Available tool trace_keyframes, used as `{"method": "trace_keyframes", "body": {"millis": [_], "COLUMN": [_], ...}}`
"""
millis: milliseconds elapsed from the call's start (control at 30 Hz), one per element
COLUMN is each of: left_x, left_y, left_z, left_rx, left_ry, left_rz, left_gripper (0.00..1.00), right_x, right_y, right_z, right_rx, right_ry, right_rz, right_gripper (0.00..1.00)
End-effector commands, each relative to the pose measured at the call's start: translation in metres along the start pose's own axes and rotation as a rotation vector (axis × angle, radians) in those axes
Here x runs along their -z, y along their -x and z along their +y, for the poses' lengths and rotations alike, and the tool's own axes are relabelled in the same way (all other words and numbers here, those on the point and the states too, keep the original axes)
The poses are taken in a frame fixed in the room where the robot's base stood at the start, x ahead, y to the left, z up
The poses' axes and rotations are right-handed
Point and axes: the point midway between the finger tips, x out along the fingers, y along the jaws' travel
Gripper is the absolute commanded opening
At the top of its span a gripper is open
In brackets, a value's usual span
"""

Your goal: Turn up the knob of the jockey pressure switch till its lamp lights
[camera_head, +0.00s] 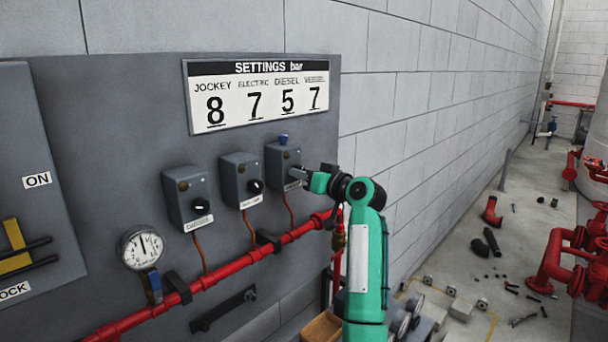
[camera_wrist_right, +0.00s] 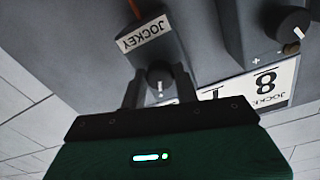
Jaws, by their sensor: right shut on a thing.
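The jockey pressure switch is the rightmost grey box (camera_head: 281,160) of three on the panel, with a small blue part on its top (camera_head: 283,139). In the right wrist view its JOCKEY label (camera_wrist_right: 146,34) appears upside down, with the dark round knob (camera_wrist_right: 160,76) beside it. My right gripper (camera_head: 299,173) reaches it from the right, and its two fingers are shut around the knob in the wrist view (camera_wrist_right: 158,88). The gripper hides the knob in the head view. I cannot make out a lit lamp on this box. My left gripper is not in view.
Two similar switch boxes, the middle one (camera_head: 240,176) and the left one (camera_head: 186,195), stand close beside it. A settings board (camera_head: 258,93) above reads 8 under JOCKEY. A red pipe (camera_head: 228,270) and pressure gauge (camera_head: 142,248) are below. Loose parts lie on the floor at right.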

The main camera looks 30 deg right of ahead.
Motion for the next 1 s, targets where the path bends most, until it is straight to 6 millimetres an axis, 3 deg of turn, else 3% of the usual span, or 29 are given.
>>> {"method": "trace_keyframes", "body": {"millis": [133,167,267,667,767,1000], "left_x": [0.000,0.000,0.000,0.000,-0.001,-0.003], "left_y": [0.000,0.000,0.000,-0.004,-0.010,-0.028], "left_z": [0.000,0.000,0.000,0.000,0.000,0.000], "left_rx": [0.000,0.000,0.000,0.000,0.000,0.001], "left_ry": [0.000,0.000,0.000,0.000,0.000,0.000], "left_rz": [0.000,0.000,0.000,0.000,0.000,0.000], "left_gripper": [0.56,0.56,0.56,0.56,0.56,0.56], "right_x": [0.000,0.000,0.000,-0.001,-0.002,-0.004], "right_y": [0.000,0.000,0.000,0.008,0.023,0.078], "right_z": [0.000,0.000,0.000,0.001,0.002,0.003], "right_rx": [-0.001,0.000,0.000,-0.001,-0.001,-0.004], "right_ry": [0.000,0.001,0.000,0.002,0.004,0.005], "right_rz": [-0.001,-0.001,-0.001,0.001,0.001,0.001], "right_gripper": [0.08,0.34,0.52,0.52,0.52,0.52]}}
